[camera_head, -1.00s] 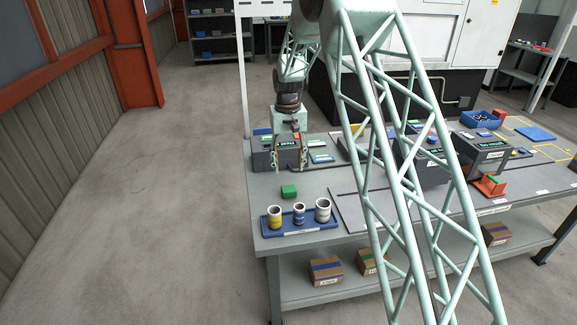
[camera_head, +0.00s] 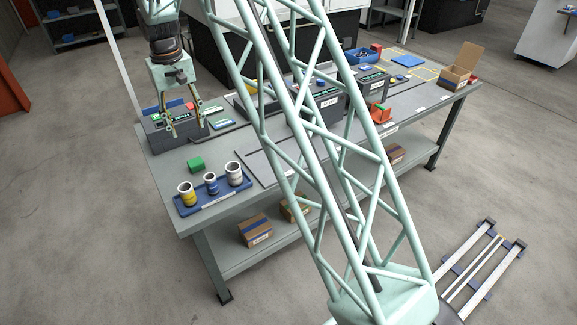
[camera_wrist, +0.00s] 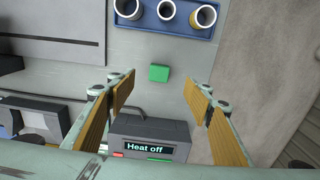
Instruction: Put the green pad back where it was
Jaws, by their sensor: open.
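The green pad (camera_head: 196,165) is a small green block lying on the grey bench, between the blue tray of cups and the dark heater box. In the wrist view the green pad (camera_wrist: 159,73) lies ahead, seen between the finger lines. My gripper (camera_head: 186,128) is open and empty, pointing down above and beside the heater box, behind the pad in the head view. In the wrist view its two tan-padded fingers (camera_wrist: 160,88) stand apart, with nothing between them touching. The heater box (camera_wrist: 150,135) reads "Heat off".
A blue tray (camera_head: 215,200) holds three cups at the bench's front left corner. A grey flat plate (camera_head: 262,170) lies right of the pad. More dark boxes, an orange-red holder (camera_head: 380,113) and an open carton (camera_head: 458,76) stand farther right. Bare bench surrounds the pad.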

